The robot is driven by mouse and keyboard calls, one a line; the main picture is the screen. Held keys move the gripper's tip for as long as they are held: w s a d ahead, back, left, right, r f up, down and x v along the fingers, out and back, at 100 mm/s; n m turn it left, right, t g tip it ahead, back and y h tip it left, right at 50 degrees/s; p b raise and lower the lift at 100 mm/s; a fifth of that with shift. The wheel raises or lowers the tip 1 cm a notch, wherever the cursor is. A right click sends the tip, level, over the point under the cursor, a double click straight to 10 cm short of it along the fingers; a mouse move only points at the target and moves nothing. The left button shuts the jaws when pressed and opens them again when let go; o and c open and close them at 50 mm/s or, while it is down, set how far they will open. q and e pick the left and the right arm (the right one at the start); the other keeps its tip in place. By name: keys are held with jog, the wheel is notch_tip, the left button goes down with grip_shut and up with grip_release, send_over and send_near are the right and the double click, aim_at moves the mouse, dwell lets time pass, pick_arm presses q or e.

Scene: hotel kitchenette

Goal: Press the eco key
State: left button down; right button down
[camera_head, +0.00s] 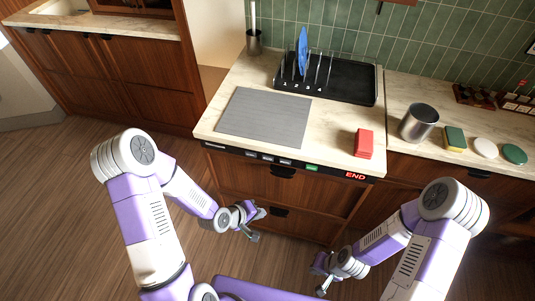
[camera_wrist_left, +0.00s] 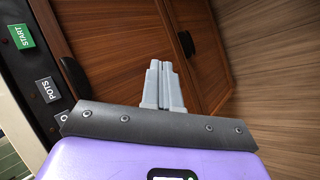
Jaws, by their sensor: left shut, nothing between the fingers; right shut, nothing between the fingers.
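The black control strip (camera_head: 230,150) runs along the front edge of the counter. It carries several small grey keys (camera_head: 268,158), a green key (camera_head: 312,167) and a red END display (camera_head: 355,176). Key labels are too small to read in the head view. The left wrist view shows the green START key (camera_wrist_left: 21,36), the grey POTS key (camera_wrist_left: 47,89) and a partly covered key (camera_wrist_left: 63,116) with only an "O" legible. My left gripper (camera_head: 254,236) is shut and empty, below and in front of the strip. My right gripper (camera_head: 321,290) is shut, lower and farther right.
On the counter are a grey mat (camera_head: 265,118), a black rack (camera_head: 345,85) holding a blue plate (camera_head: 303,50), a red block (camera_head: 364,143) and a metal cup (camera_head: 419,122). Wooden fronts with dark handles (camera_head: 283,173) lie below the strip. Floor in front is clear.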

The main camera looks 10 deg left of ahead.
aim_at(268, 158)
pick_arm(q)
jog(key=w+a+r+n+t+h+p, duration=0.1)
jog(key=w+a+r+n+t, duration=0.1)
jog(key=r, duration=0.7)
jog(key=shift+w+n+t, duration=0.5)
jog(key=shift+w+n, duration=0.1)
jog(key=shift+w, duration=0.25)
jog(key=shift+w, duration=0.1)
jog(key=w, duration=0.8)
jog(key=shift+w+d+p, duration=0.2)
jog(key=shift+w+p, duration=0.15)
jog(key=shift+p, duration=0.05)
dwell(0.6)
jog(key=shift+w, duration=0.4)
